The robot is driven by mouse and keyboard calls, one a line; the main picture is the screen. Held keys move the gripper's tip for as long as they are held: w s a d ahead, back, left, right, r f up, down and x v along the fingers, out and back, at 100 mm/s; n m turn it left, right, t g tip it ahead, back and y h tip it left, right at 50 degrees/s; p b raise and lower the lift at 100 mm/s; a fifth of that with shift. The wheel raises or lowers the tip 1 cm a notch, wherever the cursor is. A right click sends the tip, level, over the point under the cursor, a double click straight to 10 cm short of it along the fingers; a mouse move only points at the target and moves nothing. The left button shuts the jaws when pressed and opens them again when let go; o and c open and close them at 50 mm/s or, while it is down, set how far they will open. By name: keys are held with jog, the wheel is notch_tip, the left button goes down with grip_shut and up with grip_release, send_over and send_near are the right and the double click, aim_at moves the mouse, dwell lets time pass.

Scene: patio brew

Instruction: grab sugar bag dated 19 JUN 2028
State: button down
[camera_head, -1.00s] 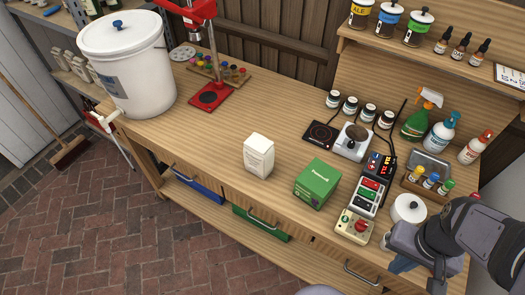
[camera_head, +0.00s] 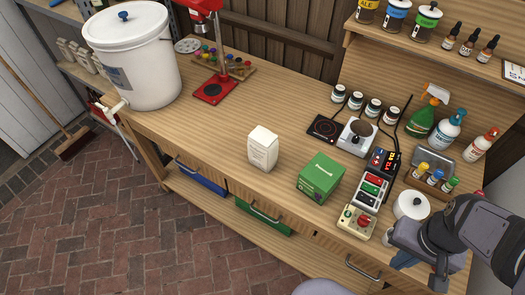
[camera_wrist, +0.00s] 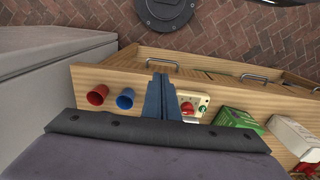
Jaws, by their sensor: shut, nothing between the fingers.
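A white paper bag (camera_head: 263,149) with small dark print stands upright on the workbench, left of a green box. It also shows at the right edge of the wrist view (camera_wrist: 292,136). Several similar pale bags (camera_head: 75,52) stand on the lower shelf at the far left. I cannot read a date on any of them. My gripper (camera_wrist: 160,92) is shut and empty over the bench's right end. It is well to the right of the white bag and apart from it. In the head view, the arm partly covers the gripper.
The green box (camera_head: 320,178) and a switch panel (camera_head: 370,190) stand between my gripper and the bag. A white bucket (camera_head: 133,55) and red capper stand (camera_head: 214,90) are at the bench's left. Red (camera_wrist: 97,95) and blue (camera_wrist: 125,99) cups are near my gripper.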

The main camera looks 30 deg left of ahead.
jog(key=shift+c, duration=1.7)
grip_release()
jog(key=shift+r, duration=0.1)
